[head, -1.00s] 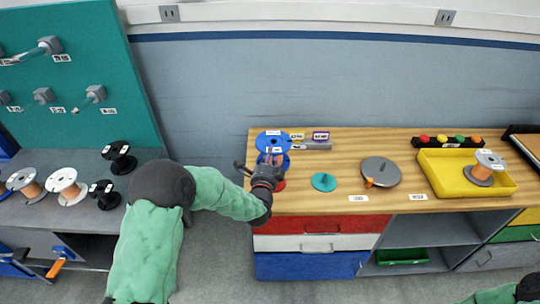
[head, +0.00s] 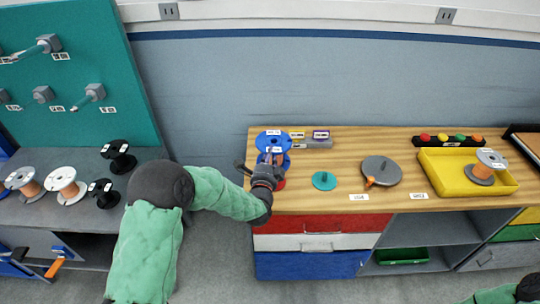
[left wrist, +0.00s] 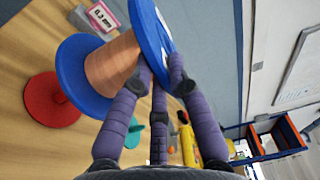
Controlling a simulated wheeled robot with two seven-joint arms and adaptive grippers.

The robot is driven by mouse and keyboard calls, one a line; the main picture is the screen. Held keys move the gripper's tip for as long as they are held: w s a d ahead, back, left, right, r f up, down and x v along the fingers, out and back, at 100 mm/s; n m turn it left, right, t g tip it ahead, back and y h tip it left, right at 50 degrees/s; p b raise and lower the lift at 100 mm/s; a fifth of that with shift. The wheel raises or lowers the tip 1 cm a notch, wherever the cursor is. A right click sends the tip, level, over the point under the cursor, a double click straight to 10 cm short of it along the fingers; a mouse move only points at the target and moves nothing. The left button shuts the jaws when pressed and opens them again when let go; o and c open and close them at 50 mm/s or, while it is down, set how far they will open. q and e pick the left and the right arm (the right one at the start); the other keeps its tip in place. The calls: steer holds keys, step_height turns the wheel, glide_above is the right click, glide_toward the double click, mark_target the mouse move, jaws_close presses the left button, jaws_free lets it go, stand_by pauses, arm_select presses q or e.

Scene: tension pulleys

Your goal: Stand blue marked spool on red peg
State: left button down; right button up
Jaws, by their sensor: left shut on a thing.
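The blue spool (head: 268,137) with copper-coloured wire and a white label is at the left end of the wooden bench top. My left gripper (head: 270,170) is shut on it. In the left wrist view my purple fingers (left wrist: 160,85) close around the blue spool (left wrist: 85,62) near its labelled flange. The red peg's round base (head: 280,184) shows partly behind the gripper, and its red disc (left wrist: 50,100) lies beside the spool's other flange in the wrist view. The peg itself is mostly hidden, and I cannot tell whether the spool touches it.
A teal disc with a peg (head: 324,181) and a grey disc with a peg (head: 381,170) stand to the right. A yellow tray (head: 440,180) holds a grey spool (head: 484,166). Small labelled boxes (head: 318,141) lie behind. White and black spools stand on the left grey bench (head: 85,215).

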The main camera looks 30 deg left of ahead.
arm_select(q)
steer(key=shift+f+b, duration=0.1)
steer(key=shift+b, duration=0.2)
steer(key=shift+f+b, duration=0.35)
steer(key=shift+a+f+b, duration=0.1)
steer(key=shift+f+b, duration=0.2)
steer(key=shift+f, duration=0.05)
steer(key=shift+f+b, duration=0.35)
steer(key=shift+f+b, duration=0.3)
steer(key=shift+b, duration=0.1)
stand_by(0.7)
steer(key=shift+f+b, duration=0.3)
steer(key=shift+f, duration=0.05)
steer(key=shift+f+b, duration=0.35)
steer(key=shift+f+b, duration=0.3)
steer(key=shift+f, duration=0.05)
steer(key=shift+f+b, duration=0.55)
steer(key=shift+b, duration=0.1)
stand_by(0.4)
